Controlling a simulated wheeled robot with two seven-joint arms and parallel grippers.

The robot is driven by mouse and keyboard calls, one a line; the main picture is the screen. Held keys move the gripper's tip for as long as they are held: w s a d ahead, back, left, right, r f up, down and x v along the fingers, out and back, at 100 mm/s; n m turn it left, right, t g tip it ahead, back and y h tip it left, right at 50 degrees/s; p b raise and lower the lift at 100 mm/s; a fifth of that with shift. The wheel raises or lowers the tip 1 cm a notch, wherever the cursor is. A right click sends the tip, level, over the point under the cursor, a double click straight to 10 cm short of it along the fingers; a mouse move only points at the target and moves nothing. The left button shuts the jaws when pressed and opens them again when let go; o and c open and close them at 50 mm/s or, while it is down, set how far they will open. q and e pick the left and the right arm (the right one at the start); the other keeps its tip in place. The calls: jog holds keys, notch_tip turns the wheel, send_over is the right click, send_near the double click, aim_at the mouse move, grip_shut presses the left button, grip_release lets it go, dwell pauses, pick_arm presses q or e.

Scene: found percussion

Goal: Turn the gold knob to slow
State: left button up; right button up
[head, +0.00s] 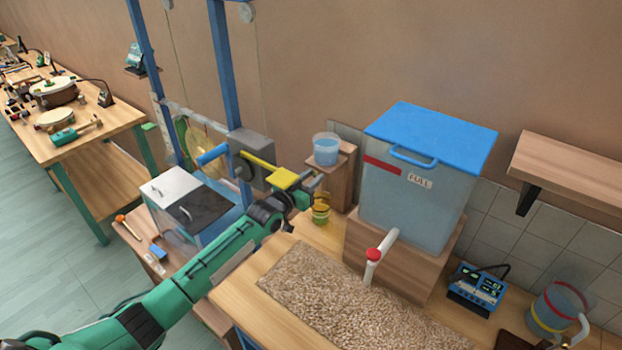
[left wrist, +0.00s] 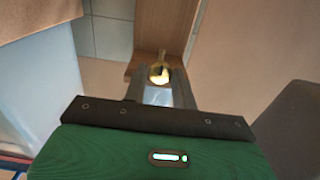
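The gold knob (head: 321,208) shows just below my left gripper's fingertips, beside the wooden stand under the clear cup. In the left wrist view the gold knob (left wrist: 159,73) is a small round piece with a darker, narrow part on top, near the fingertips. My left gripper (head: 314,184) reaches in from the left at the end of the green arm. In the left wrist view its two grey fingers (left wrist: 158,84) stand apart, with the knob in line with the gap. Contact cannot be told. No slow marking is readable. My right gripper is not in view.
A clear bin with a blue lid (head: 420,200) stands right of the knob, its red-capped spout (head: 373,256) over a grain-filled area (head: 340,300). A grey box (head: 250,155) with a yellow bar (head: 268,166) is close left. A clear cup (head: 326,149) stands behind.

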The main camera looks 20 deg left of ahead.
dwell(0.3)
pick_arm(q)
jog(key=m+b, duration=0.1)
jog(key=m, duration=0.2)
jog(key=shift+f+m+b, duration=0.1)
jog(key=shift+m+b, duration=0.25)
jog(key=shift+m, duration=0.05)
jog(key=m+b, duration=0.1)
jog(key=m, duration=0.4)
jog(key=shift+m+b, duration=0.3)
jog(key=shift+b, duration=0.05)
jog(key=m+b, duration=0.1)
jog(key=m, duration=0.3)
jog(key=shift+m, duration=2.1)
jog(key=o, duration=1)
